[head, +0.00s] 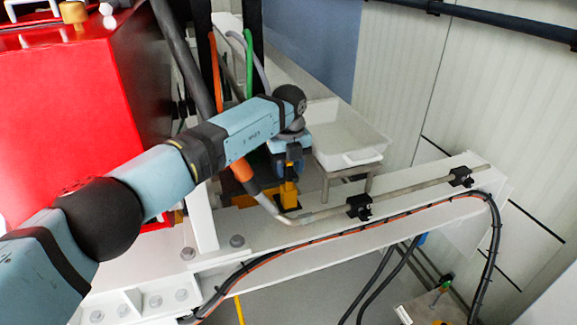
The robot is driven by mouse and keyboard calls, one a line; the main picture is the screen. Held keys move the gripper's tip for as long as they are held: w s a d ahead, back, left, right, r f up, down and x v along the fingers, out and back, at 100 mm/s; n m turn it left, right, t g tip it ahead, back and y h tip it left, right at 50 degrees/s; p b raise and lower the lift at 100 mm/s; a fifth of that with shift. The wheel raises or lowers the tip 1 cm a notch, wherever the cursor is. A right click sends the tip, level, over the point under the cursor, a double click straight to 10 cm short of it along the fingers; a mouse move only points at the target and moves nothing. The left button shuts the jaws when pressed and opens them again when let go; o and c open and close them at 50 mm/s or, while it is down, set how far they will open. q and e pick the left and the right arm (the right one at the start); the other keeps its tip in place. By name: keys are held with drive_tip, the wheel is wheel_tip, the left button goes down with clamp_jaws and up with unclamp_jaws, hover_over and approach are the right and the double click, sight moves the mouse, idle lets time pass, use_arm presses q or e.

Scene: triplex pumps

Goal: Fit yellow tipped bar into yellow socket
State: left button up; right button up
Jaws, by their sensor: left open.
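My left arm reaches in from the lower left, and its gripper (292,154) points down behind the white beam. The gripper is open; its fingers are small and partly hidden. A yellow upright piece (289,188) stands directly below the fingers, with more yellow around its foot. I cannot tell whether this is the bar's yellow tip, the yellow socket, or both together. I cannot tell whether the fingers touch it. The rest of the bar is not clearly seen. My right gripper is not in view.
A white beam (330,233) crosses in front, carrying a metal pipe (415,188) in black clamps (359,207) and a black cable. An orange sleeve (241,170) sits beside my wrist. A white tray (345,135) stands behind right. A red housing (60,125) fills the left.

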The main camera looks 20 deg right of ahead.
use_arm(q)
wheel_tip(320, 180, up, 11)
drive_tip(key=shift+r+b, duration=0.1)
drive_tip(key=shift+b, duration=0.9)
drive_tip(key=shift+r, duration=0.55)
